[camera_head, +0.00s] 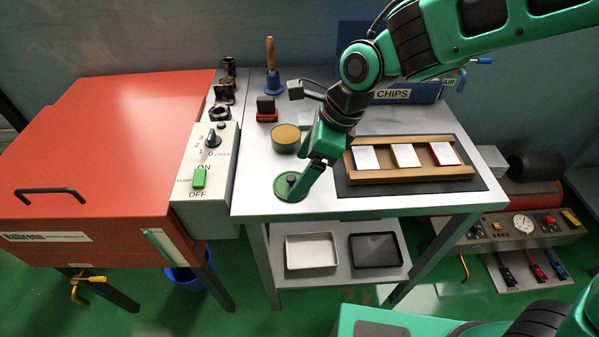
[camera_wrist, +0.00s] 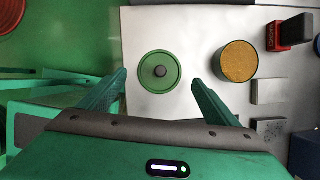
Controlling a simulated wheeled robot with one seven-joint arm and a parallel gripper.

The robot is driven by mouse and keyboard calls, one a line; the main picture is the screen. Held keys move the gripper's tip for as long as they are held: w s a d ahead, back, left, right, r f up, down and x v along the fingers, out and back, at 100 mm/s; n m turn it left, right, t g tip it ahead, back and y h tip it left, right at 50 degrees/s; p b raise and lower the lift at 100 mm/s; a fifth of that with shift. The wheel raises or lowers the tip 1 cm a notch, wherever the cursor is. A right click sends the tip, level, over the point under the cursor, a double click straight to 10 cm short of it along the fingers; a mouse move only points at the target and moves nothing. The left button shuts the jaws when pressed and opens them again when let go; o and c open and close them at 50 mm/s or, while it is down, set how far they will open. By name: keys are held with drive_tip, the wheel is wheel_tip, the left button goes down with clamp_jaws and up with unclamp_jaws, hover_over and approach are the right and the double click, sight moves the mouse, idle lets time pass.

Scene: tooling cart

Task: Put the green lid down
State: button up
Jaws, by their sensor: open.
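The green lid (camera_head: 287,187) is a round disc with a dark knob, lying flat on the cart's top near its front left edge. In the wrist view the lid (camera_wrist: 160,83) lies beyond and between my fingertips, knob up, with clear white surface around it. My gripper (camera_head: 304,186) is just above and beside the lid in the head view; its fingers (camera_wrist: 158,80) are spread apart and hold nothing. A round tin with yellow-brown contents (camera_head: 285,140) stands open behind the lid; it also shows in the wrist view (camera_wrist: 238,62).
A wooden tray (camera_head: 410,178) with several cards lies on a dark mat to the right. The control box (camera_head: 203,165) borders the left.

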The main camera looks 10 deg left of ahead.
drive_tip(key=v, duration=0.8)
drive_tip(key=shift+d+r, duration=0.15)
drive_tip(key=shift+r, duration=0.25)
drive_tip(key=w+d+f+n+t+h, duration=0.1)
drive_tip(key=d+n, duration=0.2)
drive_tip(key=d, duration=1.1)
drive_tip(key=w+d+n+t+h, duration=0.1)
drive_tip(key=d+n+h, duration=0.1)
drive_tip(key=d, duration=1.1)
drive_tip(key=s+d+f+n+g, duration=0.1)
drive_tip(key=s+d+n, duration=0.2)
drive_tip(key=s+d, duration=0.5)
drive_tip(key=s+d+f+n+h, duration=0.1)
drive_tip(key=s+d+n, duration=0.2)
drive_tip(key=s+d, duration=0.5)
drive_tip(key=d, duration=0.2)
drive_tip(key=shift+d+f+g, duration=0.3)
drive_tip(key=shift+g, duration=0.1)
